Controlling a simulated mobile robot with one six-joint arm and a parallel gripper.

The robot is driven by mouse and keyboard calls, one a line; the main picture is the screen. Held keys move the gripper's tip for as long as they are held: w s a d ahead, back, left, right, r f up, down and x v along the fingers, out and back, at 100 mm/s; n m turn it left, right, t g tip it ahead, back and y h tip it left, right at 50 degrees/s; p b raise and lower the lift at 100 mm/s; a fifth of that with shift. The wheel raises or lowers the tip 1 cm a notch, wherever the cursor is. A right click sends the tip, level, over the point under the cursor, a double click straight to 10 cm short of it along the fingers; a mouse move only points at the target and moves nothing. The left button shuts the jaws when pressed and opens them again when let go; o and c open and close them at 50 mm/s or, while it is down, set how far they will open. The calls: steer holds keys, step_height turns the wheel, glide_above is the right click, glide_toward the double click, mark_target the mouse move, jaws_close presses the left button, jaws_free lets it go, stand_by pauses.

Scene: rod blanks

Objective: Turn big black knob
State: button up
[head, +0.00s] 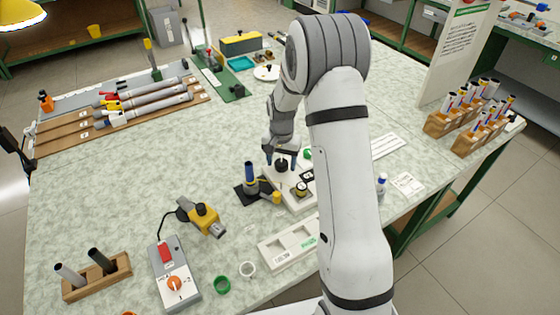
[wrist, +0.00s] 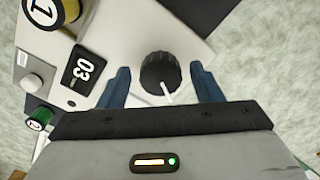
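The big black knob (wrist: 161,74) is ribbed and has a white pointer line. It sits on a white panel box (wrist: 125,30), beside a black display (wrist: 83,75) reading "03". In the wrist view my gripper (wrist: 162,82) is open, with one blue finger on each side of the knob and gaps visible between. I cannot tell how far the fingertips are above the panel. In the head view the knob (head: 281,165) shows as a dark round shape just under my gripper (head: 281,155), and my arm hides part of the box.
A grey switch box (head: 175,275), a yellow tool (head: 205,217) and a white tray (head: 290,243) are nearer. The table's left middle is clear.

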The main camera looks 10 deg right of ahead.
steer(key=c, duration=0.9)
steer(key=shift+a, duration=0.1)
steer(key=shift+c, duration=0.2)
steer(key=n+b, duration=0.2)
steer(key=n, duration=0.3)
steer(key=shift+n, duration=0.3)
steer(key=n+b, duration=0.1)
steer(key=n, duration=0.5)
steer(key=shift+n, duration=0.3)
steer(key=o, duration=1)
